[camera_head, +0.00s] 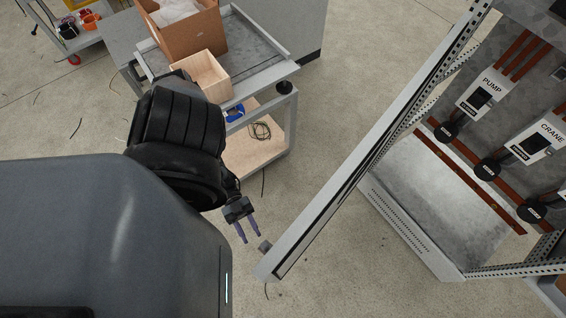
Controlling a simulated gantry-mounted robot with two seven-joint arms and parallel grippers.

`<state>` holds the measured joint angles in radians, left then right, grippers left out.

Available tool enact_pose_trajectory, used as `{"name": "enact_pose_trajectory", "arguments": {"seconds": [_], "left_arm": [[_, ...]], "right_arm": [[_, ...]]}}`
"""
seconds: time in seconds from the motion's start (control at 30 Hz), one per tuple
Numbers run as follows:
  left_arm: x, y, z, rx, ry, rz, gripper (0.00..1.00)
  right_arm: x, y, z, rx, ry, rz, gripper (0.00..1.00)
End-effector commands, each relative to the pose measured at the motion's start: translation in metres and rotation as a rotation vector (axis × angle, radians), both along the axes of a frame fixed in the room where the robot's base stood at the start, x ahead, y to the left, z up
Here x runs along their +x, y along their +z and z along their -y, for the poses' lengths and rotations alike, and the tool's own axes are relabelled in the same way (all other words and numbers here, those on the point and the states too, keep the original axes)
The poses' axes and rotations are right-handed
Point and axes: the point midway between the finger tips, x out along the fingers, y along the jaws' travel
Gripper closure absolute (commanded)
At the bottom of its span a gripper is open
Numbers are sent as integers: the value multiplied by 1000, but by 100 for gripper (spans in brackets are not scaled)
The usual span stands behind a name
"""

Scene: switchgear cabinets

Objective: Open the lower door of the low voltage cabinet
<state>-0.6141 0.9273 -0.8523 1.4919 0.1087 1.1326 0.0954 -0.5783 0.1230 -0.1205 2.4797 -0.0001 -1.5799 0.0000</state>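The low voltage cabinet (415,232) stands at the right with its inside exposed. A grey cabinet door (325,208) is swung well out from it and shows almost edge-on, running from upper right down to the lower middle. I cannot tell from this view whether a second door lies above or below it. A small dark knob or handle (265,247) sticks out from the door's left face near its free end. My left gripper (250,238) is just left of the knob, apart from it, with its two fingers spread and nothing between them. My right gripper is out of view.
Inside the cabinet are breakers labelled PUMP (482,94) and CRANE (535,138), with copper bars. A grey cart (290,100) with a cardboard box (190,35) and a wooden box (203,77) stands behind my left arm. Floor between cart and door is mostly clear.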

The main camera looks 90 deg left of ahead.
Motion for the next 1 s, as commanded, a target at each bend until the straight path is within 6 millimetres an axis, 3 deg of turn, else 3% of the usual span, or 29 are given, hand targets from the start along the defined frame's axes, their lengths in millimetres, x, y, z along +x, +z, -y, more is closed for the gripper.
{"name": "enact_pose_trajectory", "arguments": {"seconds": [0.27,0.7,1.0], "left_arm": [[-9,-1,-18,1,0,-2,63],[-39,-1,-81,1,-1,-2,63],[-47,0,-96,0,0,-1,63]], "right_arm": [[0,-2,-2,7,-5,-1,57],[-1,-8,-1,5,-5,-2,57],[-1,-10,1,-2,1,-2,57]]}}
